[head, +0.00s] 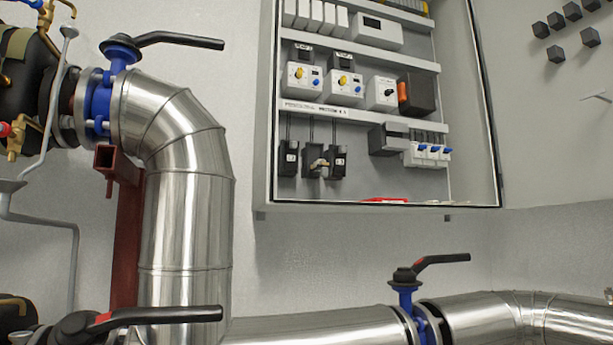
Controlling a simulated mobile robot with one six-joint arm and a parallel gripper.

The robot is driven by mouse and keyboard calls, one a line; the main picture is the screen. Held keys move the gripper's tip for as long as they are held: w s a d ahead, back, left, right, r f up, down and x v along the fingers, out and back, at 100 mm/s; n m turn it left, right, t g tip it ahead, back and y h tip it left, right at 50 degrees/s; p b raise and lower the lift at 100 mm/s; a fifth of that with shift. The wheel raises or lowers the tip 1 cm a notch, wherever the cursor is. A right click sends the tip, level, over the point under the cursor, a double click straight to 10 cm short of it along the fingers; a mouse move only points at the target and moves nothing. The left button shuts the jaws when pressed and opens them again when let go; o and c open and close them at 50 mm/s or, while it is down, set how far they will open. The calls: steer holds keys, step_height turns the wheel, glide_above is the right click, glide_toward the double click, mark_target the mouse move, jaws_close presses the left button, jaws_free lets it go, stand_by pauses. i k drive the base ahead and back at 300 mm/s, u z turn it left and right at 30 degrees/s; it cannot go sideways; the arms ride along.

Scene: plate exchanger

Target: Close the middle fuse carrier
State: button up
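Three black fuse carriers sit side by side at the lower left inside the grey cabinet in the head view. The left carrier (288,159) and the right carrier (339,160) look upright, each with a small pale label on its front. The middle fuse carrier (313,171) looks different: a tan, brass-like part shows at its front, and it appears swung open. Its details are too small to tell how far. Dark wires run down to the carriers from above. My gripper is not in view.
The open cabinet (265,120) has a raised bottom edge and a red item (384,200) on it. Small breakers with blue levers (428,150) sit right of the carriers. A large silver pipe (187,230) and black-handled valves (405,277) stand left of and below the cabinet.

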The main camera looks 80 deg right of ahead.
mark_target(323, 170)
steer(key=i, duration=0.55)
steer(key=z, duration=3.2)
steer(key=i, duration=0.1)
steer(key=u, duration=1.7)
